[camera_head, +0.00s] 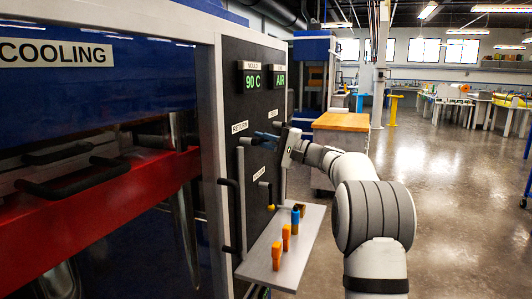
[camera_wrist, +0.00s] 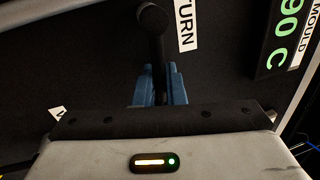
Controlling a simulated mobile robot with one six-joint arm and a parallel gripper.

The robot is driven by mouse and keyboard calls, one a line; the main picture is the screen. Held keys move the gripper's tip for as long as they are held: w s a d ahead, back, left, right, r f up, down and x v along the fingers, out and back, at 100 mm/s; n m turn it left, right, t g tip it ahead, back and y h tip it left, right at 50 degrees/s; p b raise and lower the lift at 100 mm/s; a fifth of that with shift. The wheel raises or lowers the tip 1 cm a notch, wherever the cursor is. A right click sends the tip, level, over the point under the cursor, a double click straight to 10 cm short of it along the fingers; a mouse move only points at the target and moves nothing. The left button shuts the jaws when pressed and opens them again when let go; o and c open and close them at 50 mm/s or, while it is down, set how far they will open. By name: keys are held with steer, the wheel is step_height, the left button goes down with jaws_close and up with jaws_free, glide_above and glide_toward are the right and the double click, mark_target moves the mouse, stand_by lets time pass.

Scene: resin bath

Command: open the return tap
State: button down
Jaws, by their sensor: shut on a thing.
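The return tap shows in the wrist view as a dark lever (camera_wrist: 158,52) with a rounded dark end, beside a white label (camera_wrist: 186,24) of which only "TURN" can be read. My gripper (camera_wrist: 159,88) has its blue fingers shut on this lever, one on each side. In the head view my gripper (camera_head: 267,137) reaches the black control panel below the green displays. I cannot tell how far the tap is turned.
Below, a shelf (camera_head: 262,267) holds orange and blue pieces.

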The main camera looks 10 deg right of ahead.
steer(key=shift+a+r+n+g+b, duration=0.1)
steer(key=shift+r+n+g+b, duration=0.25)
steer(key=shift+n, duration=0.35)
steer(key=c, duration=1.7)
jaws_free()
steer(key=shift+a, duration=0.15)
steer(key=shift+c, duration=0.2)
steer(key=shift+o, duration=0.8)
steer(key=shift+d, duration=0.2)
steer(key=v, duration=0.7)
steer(key=shift+s+d+f, duration=0.15)
steer(key=shift+s+f, duration=0.05)
steer(key=shift+s, duration=0.05)
